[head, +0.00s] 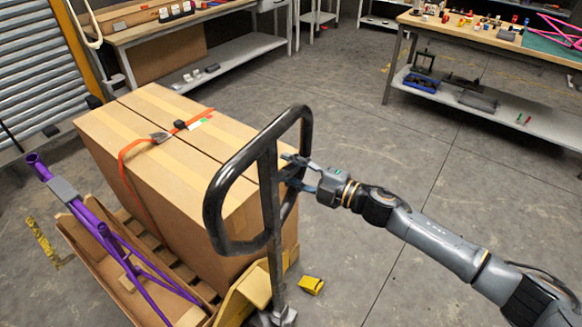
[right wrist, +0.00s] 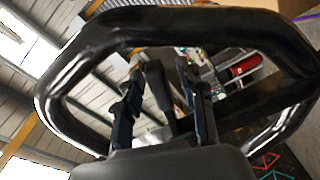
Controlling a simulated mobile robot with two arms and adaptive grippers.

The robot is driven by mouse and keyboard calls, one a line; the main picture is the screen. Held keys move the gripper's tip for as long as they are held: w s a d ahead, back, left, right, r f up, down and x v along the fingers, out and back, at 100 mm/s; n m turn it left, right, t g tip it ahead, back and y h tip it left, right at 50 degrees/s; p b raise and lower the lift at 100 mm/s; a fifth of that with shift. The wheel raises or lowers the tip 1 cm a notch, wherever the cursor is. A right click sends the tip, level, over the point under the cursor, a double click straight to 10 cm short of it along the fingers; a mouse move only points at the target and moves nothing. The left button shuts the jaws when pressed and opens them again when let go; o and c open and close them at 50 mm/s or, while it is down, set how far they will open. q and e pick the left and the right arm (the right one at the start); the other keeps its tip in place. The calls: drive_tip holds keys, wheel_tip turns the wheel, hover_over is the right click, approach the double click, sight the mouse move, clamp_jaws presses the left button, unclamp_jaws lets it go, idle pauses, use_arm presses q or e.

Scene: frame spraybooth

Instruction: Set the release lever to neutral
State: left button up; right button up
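A pallet jack's black loop handle (head: 216,200) stands in the middle of the head view, its centre bar running down to the base. My right gripper (head: 291,172) reaches in from the right, at the right side of the loop. In the right wrist view the loop (right wrist: 200,20) frames my right gripper (right wrist: 160,75), whose fingers are apart. A dark lever-like part (right wrist: 159,86) shows between the fingers, seemingly the release lever; whether they touch it I cannot tell. The lever is not clear in the head view. My left gripper is not in view.
A large strapped cardboard box (head: 185,180) sits on a pallet behind the handle. A purple frame (head: 105,235) lies in an open carton at left. A small yellow block (head: 311,285) lies on the floor. Workbenches stand at the back; the floor at right is clear.

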clamp_jaws()
drive_tip(key=shift+w+d+r+n, duration=0.1)
drive_tip(key=shift+w+r+n, duration=0.05)
drive_tip(key=shift+r+n, duration=1.05)
drive_tip(key=shift+n, duration=0.8)
unclamp_jaws()
